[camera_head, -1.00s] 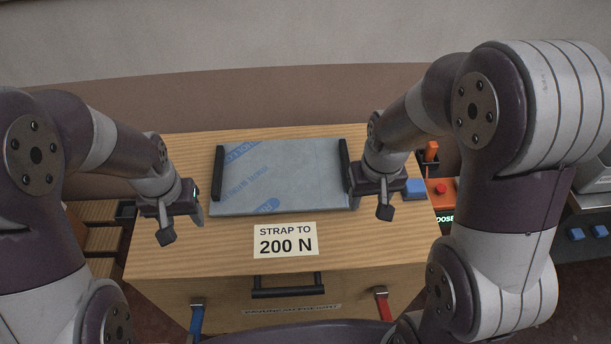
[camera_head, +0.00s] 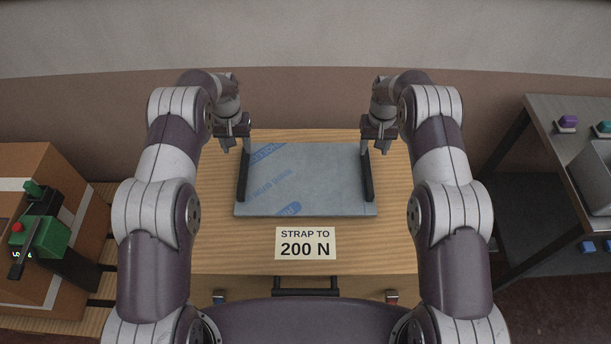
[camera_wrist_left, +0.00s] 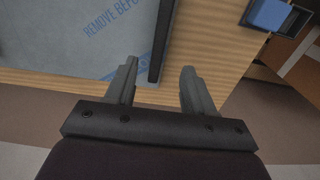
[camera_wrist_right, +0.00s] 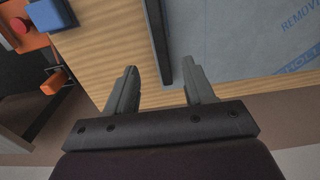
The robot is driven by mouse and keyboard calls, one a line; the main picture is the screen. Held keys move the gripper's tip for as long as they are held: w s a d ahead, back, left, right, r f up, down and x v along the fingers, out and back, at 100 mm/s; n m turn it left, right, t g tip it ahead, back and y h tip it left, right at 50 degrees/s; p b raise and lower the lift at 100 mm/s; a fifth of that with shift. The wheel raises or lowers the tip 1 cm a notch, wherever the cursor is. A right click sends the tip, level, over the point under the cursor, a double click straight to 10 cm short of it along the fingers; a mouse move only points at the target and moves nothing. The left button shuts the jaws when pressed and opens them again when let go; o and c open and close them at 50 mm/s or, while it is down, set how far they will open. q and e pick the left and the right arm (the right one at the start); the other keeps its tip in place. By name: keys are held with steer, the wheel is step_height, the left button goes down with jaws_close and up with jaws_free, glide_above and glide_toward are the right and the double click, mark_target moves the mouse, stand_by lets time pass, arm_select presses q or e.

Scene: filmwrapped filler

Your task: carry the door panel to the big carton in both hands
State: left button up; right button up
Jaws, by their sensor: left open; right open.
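The door panel (camera_head: 310,182) lies flat on the wooden table, a grey-blue sheet with blue print and a dark bar along its left and right edges. My left gripper (camera_head: 236,144) is open at the far end of the left bar (camera_head: 243,182). In the left wrist view, that bar's end lies between the spread fingers (camera_wrist_left: 160,85). My right gripper (camera_head: 377,144) is open at the far end of the right bar (camera_head: 367,178). In the right wrist view, that bar points between the fingers (camera_wrist_right: 163,85). A brown carton (camera_head: 75,180) with white tape stands at the left, partly hidden.
A green and black tool (camera_head: 38,232) is at the carton. A label reading "STRAP TO 200 N" (camera_head: 305,243) is on the table's near part. A dark metal bench (camera_head: 540,125) with a grey bin stands at the right. An orange device (camera_wrist_right: 22,38) shows in the right wrist view.

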mark_target(243, 170)
arm_select(q)
step_height(243, 170, down, 11)
steer(key=shift+f, duration=0.15)
arm_select(e)
step_height(243, 170, down, 11)
steer(key=shift+f, duration=0.15)
arm_select(q)
jaws_close()
arm_select(e)
jaws_close()
stand_by(0.7)
